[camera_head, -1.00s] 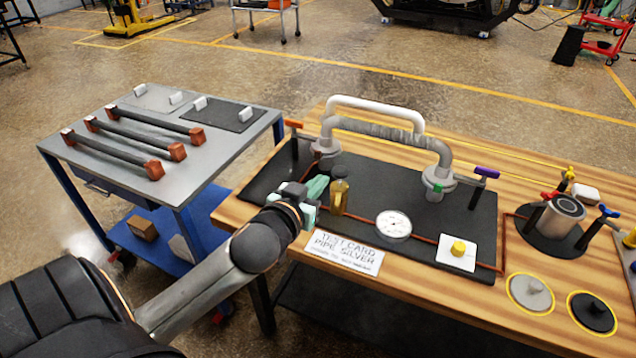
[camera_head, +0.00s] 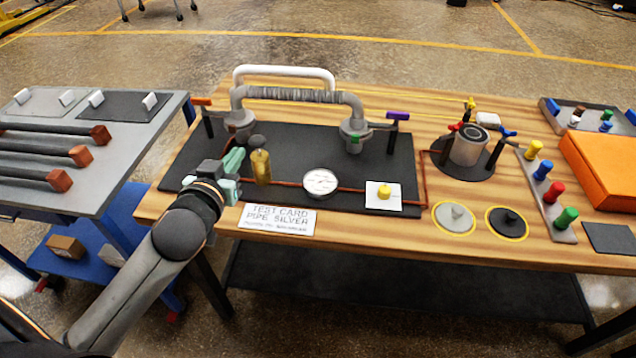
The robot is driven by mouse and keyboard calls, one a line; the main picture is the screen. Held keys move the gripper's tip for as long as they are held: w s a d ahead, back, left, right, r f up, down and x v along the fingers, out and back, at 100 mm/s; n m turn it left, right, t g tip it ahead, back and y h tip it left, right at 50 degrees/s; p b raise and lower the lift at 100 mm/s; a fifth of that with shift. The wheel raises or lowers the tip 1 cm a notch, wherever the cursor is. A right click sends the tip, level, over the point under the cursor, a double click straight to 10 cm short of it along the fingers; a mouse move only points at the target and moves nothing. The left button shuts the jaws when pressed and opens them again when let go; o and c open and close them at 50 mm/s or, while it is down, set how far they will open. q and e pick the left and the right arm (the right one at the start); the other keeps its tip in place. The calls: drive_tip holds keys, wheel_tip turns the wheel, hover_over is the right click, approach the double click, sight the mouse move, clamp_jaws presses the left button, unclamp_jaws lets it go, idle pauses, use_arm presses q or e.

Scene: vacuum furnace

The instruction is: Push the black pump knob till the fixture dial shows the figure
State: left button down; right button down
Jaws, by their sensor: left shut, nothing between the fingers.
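A small brass pump cylinder (camera_head: 261,169) stands on the black fixture board, with a dark round knob (camera_head: 257,142) on top. My left gripper (camera_head: 236,160) is shut and empty, just left of the cylinder, its pale green fingertips pointing up at about the knob's height. I cannot tell whether it touches the pump. The round white fixture dial (camera_head: 321,182) lies to the right of the pump; its needle and figures are too small to read. The white test card (camera_head: 277,218) reads "TEST CARD PIPE SILVER"; its smaller line is illegible. My right gripper is not in view.
A grey pipe (camera_head: 300,95) arches behind the pump. A yellow button (camera_head: 384,192) sits right of the dial. A metal cart (camera_head: 110,165) stands left of the wooden table (camera_head: 400,240).

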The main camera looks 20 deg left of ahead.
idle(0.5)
use_arm(q)
wheel_tip(320, 180, up, 3)
drive_tip(key=shift+d+r+p, duration=0.1)
drive_tip(key=shift+r+p, duration=0.05)
drive_tip(key=shift+p, duration=0.85)
hover_over(257, 141)
drive_tip(key=s, duration=0.2)
wheel_tip(257, 141, down, 2)
drive_tip(key=shift+w+d+f, duration=0.1)
drive_tip(key=shift+d+f, duration=0.05)
drive_tip(key=shift+f, duration=2.1)
drive_tip(key=shift+f, duration=0.1)
